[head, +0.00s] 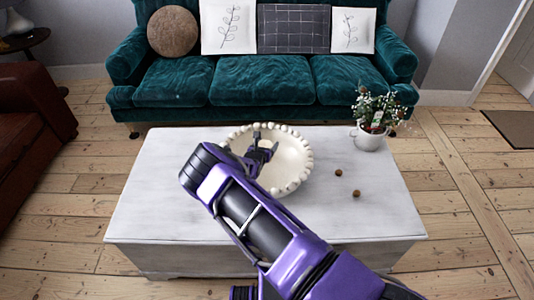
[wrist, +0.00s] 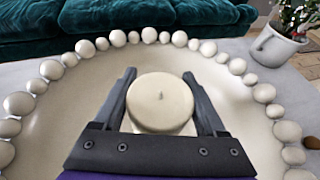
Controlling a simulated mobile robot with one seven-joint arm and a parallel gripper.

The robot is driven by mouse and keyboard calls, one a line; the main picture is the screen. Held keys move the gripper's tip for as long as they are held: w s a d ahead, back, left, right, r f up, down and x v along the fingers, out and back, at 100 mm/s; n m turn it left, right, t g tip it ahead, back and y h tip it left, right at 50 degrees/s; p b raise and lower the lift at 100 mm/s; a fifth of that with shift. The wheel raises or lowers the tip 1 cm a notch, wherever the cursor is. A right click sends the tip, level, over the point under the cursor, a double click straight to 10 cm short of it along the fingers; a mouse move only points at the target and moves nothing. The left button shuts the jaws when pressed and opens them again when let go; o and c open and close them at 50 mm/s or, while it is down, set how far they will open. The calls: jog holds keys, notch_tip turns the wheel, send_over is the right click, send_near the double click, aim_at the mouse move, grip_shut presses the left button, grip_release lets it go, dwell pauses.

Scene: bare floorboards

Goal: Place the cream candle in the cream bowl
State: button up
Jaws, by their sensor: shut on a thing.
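The cream candle (wrist: 160,100) is a short round cylinder with a small wick, upright between my gripper's fingers in the wrist view. My gripper (wrist: 160,92) is shut on it, with one dark finger on each side. The cream bowl (wrist: 60,112) is wide and shallow with a beaded rim, and it surrounds the candle in this view. In the head view the bowl (head: 291,166) stands on the table, and my gripper (head: 262,142) is over its inside. The candle is hard to make out there. I cannot tell whether it touches the bowl's floor.
The bowl stands on a whitewashed table (head: 160,200). A potted plant in a white mug (head: 369,137) stands at the back right. Two small brown balls (head: 356,193) lie right of the bowl. A teal sofa (head: 262,80) is behind. The table's left side is clear.

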jog(key=shift+f+b, duration=0.4)
jog(key=shift+f, duration=1.25)
jog(key=shift+f+b, duration=0.45)
jog(key=shift+f, duration=0.2)
jog(key=o, duration=1.5)
jog(key=shift+r, duration=0.1)
jog(key=shift+r+p, duration=0.4)
jog(key=p+v, duration=0.3)
jog(key=v, duration=0.9)
